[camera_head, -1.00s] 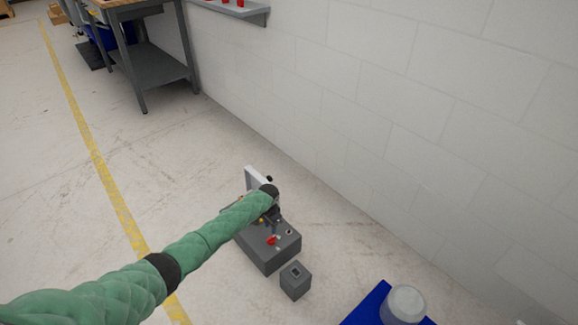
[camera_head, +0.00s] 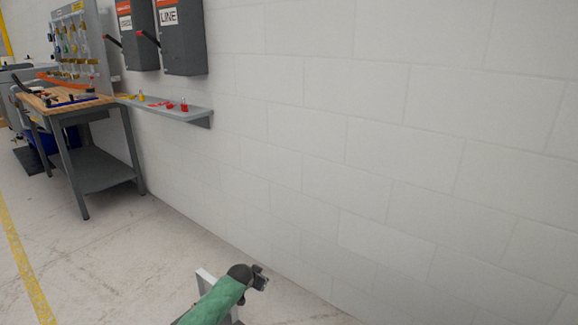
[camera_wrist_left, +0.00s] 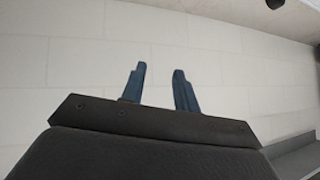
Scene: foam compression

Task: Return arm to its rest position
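My left arm, in a green quilted sleeve, comes up from the bottom of the head view. Its dark gripper (camera_head: 261,278) is in front of the pale block wall, and its fingers are too small there to read. In the left wrist view the two blue-grey fingers of this gripper (camera_wrist_left: 160,82) stand apart with nothing between them, and the wall is behind. My right gripper is in neither current view.
The block wall (camera_head: 350,130) runs along the right. A narrow grey shelf (camera_head: 165,108) with small red and yellow items, two grey switch boxes (camera_head: 180,35) and a workbench (camera_head: 85,110) stand at the left. A white upright panel (camera_head: 204,279) is beside my left arm. Open floor lies left.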

